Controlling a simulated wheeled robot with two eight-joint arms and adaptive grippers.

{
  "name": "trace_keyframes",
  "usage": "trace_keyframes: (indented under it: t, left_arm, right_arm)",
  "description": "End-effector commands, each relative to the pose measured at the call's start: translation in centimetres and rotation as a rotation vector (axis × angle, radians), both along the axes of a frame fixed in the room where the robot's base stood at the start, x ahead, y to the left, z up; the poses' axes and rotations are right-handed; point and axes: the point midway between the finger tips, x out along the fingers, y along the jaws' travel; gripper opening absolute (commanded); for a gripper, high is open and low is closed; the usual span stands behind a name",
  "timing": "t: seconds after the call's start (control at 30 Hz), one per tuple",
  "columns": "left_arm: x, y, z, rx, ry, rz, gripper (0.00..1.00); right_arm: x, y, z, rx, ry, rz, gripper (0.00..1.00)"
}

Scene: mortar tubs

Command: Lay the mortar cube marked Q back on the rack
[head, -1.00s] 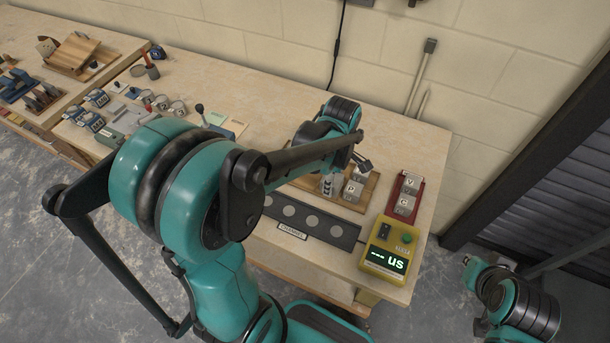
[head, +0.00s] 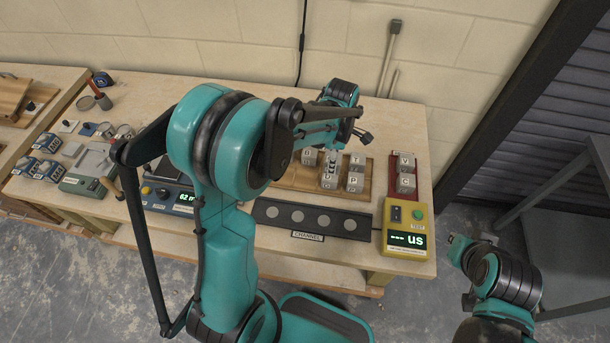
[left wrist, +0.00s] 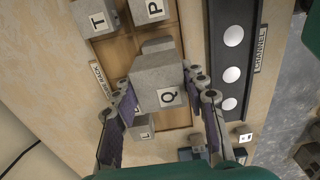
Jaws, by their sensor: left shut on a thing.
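My left gripper (left wrist: 160,105) is shut on the grey mortar cube marked Q (left wrist: 155,72), with a finger on either side of it. The Q label faces the left wrist camera. The cube is over the wooden rack (left wrist: 118,55), beside the cube marked P (left wrist: 152,10) and near the cubes marked T (left wrist: 97,17) and L (left wrist: 144,134). I cannot tell whether it touches the rack. In the head view the rack (head: 298,178) shows partly behind my left arm, with cubes T (head: 357,160) and P (head: 354,181) at its right.
The dark channel strip (head: 270,211) lies in front of the rack. A yellow tester (head: 405,229) stands to the right, below a red tray (head: 394,167) with cubes V and C. Several blue-grey moulds and tools crowd the bench's left side. The wall is behind.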

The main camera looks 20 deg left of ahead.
Motion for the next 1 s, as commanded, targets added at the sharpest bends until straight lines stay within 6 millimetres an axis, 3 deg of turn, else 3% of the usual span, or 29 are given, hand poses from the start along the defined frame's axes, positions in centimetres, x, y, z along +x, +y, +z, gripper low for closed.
trace_keyframes:
  t: [0.2,0.33,0.53,0.8,1.0]
  left_arm:
    - [-1.4,5.1,-3.4,0.0,0.0,0.005,0.04]
    - [-1.9,7.0,-4.4,0.0,0.0,0.002,0.04]
    - [-2.1,7.7,-5.3,0.0,0.0,-0.001,0.04]
    - [-2.1,7.7,-8.9,0.0,0.0,-0.001,0.04]
    - [-2.1,7.7,-8.8,0.0,0.0,-0.001,0.04]
  right_arm:
    - [0.0,0.0,-1.5,0.0,0.0,0.0,0.0]
    - [0.0,0.0,-1.9,0.0,0.0,0.0,0.0]
    - [0.0,0.0,-2.2,0.0,0.0,0.0,0.0]
    - [0.0,0.0,-3.5,0.0,0.0,0.0,0.0]
    - [0.0,0.0,-3.3,0.0,0.0,0.0,0.0]
